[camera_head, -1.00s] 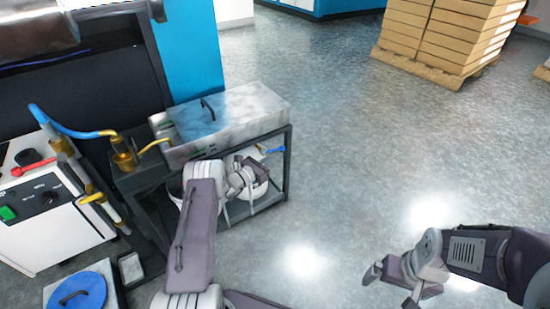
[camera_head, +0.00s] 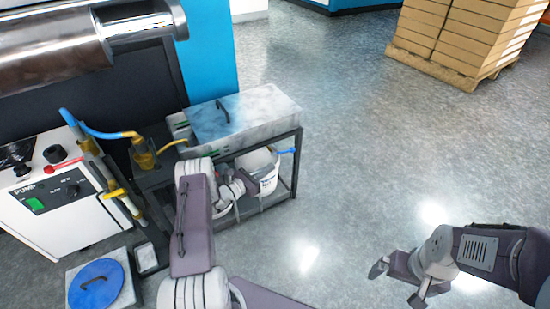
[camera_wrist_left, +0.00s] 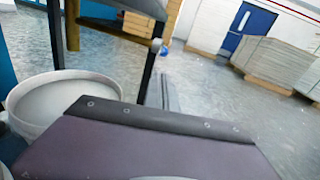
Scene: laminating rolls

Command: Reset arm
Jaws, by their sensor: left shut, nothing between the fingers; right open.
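My left arm reaches toward the front of the dark metal stand (camera_head: 297,165). Its left gripper (camera_head: 240,186) is beside the white bucket (camera_head: 268,174) on the stand's lower level, shut and empty; its fingertips are small and partly hidden. In the left wrist view the purple gripper body fills the bottom, and a white bucket (camera_wrist_left: 62,92) stands close at its left. My right gripper (camera_head: 398,286) is open and empty over the bare floor at the lower right.
A grey metal box (camera_head: 245,115) with a handle lies on the stand. A white pump unit (camera_head: 60,205), a blue round lid (camera_head: 96,285) and large metal rollers (camera_head: 50,50) are at the left. Stacked cartons (camera_head: 465,35) stand far back. The middle floor is clear.

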